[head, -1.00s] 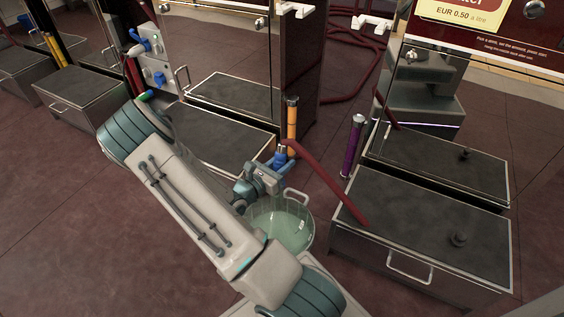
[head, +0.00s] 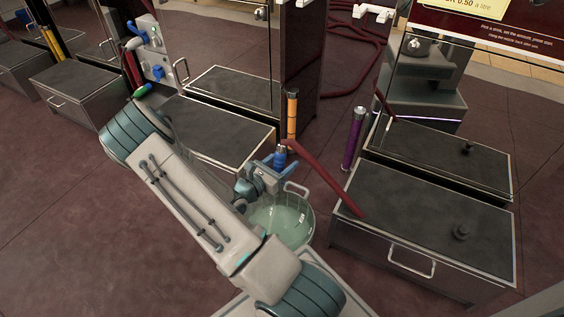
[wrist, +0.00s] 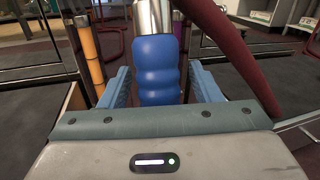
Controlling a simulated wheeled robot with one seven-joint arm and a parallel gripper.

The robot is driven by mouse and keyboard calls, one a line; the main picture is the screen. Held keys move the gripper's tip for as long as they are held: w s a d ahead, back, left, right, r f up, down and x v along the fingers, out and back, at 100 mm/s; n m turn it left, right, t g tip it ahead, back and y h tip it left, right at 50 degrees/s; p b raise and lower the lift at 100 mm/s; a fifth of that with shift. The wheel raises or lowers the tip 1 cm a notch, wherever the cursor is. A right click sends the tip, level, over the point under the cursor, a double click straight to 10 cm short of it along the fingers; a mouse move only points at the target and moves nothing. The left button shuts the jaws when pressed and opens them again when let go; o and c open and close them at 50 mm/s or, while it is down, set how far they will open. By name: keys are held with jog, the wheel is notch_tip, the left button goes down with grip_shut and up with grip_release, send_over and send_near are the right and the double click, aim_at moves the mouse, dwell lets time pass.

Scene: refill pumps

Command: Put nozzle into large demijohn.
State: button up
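A large greenish glass demijohn (head: 290,222) with a handle stands beside the dark box on the right in the head view, partly hidden by my arm. My gripper (head: 272,172) is above its back rim, its fingers around the blue grip of the nozzle (head: 280,156). In the wrist view the blue nozzle grip (wrist: 157,68) sits upright between the two blue finger pads of my gripper (wrist: 160,82), with a metal collar above it. A dark red hose (head: 320,172) runs from the nozzle to the right. The nozzle's spout is hidden, so I cannot tell whether it is in the mouth.
A low dark box (head: 425,225) with a handle stands right of the demijohn, and another dark box (head: 220,133) stands behind it. An orange post (head: 292,115) and a purple post (head: 353,138) rise nearby. The left floor is clear.

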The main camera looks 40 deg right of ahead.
jog(key=shift+a, duration=0.1)
jog(key=s+a+p, duration=0.2)
jog(key=a+p, duration=0.2)
jog(key=a, duration=0.9)
jog(key=shift+a, duration=0.25)
